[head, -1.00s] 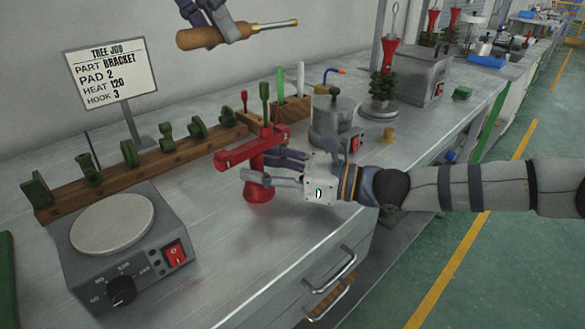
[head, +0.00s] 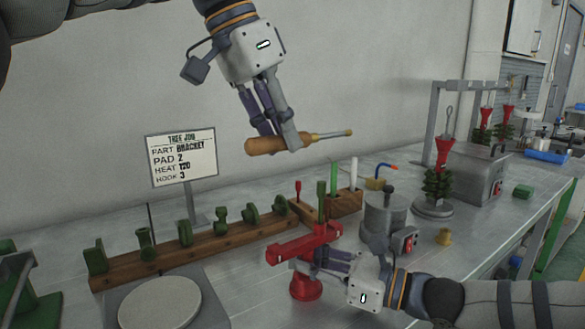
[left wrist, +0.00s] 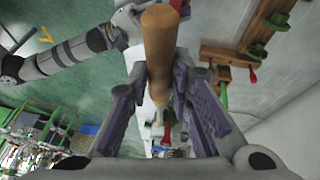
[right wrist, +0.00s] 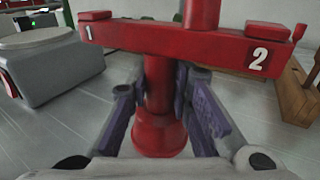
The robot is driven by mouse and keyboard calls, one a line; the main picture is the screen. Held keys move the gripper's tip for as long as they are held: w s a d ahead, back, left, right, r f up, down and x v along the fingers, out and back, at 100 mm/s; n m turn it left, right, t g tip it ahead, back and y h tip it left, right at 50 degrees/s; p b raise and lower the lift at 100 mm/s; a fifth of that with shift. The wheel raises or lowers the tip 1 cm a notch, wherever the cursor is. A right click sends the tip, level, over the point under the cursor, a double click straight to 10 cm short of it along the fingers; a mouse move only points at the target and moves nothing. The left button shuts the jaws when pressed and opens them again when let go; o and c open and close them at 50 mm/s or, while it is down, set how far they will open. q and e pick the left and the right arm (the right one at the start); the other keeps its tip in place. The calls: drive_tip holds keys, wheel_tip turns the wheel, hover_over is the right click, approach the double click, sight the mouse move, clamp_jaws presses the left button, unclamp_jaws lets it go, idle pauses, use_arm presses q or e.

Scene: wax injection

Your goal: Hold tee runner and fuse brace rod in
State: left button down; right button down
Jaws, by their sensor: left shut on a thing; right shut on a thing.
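The red tee runner (head: 305,245), a crossbar on a post with a round foot, stands upright on the bench. My right gripper (head: 318,262) is shut on its post, below the bar; the right wrist view shows the fingers (right wrist: 170,100) on both sides. My left gripper (head: 280,142) is shut on the wooden handle of a hot tool (head: 268,146), held above the tee runner. Its metal shaft points right.
A wooden rack (head: 215,240) with several green parts runs behind. A hot plate (head: 160,305) is at front left. A wooden block (head: 345,203) with upright tools and a metal pot (head: 383,220) stand close right. A job sign (head: 182,165) stands at the back.

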use_arm(q)
drive_tip(key=s+a+f+n+g+y, duration=0.1)
drive_tip(key=s+a+f+n, duration=0.15)
drive_tip(key=s, duration=0.35)
drive_tip(key=s+a+f+n+g+y, duration=0.1)
drive_tip(key=s+f+n+y, duration=0.15)
drive_tip(key=s, duration=0.25)
drive_tip(key=shift+m+h, duration=0.3)
drive_tip(key=shift+h, duration=0.15)
drive_tip(key=w+f, duration=0.1)
drive_tip(key=w+d+f, duration=0.2)
drive_tip(key=f, duration=0.1)
drive_tip(key=shift+w, duration=0.2)
drive_tip(key=shift+w+d+f, duration=0.35)
drive_tip(key=shift+w+d, duration=0.1)
drive_tip(key=shift+w, duration=0.2)
idle(2.4)
drive_tip(key=s+a+r, duration=0.2)
drive_tip(key=s+r, duration=0.1)
drive_tip(key=shift+s+r, duration=0.15)
drive_tip(key=shift+r, duration=0.05)
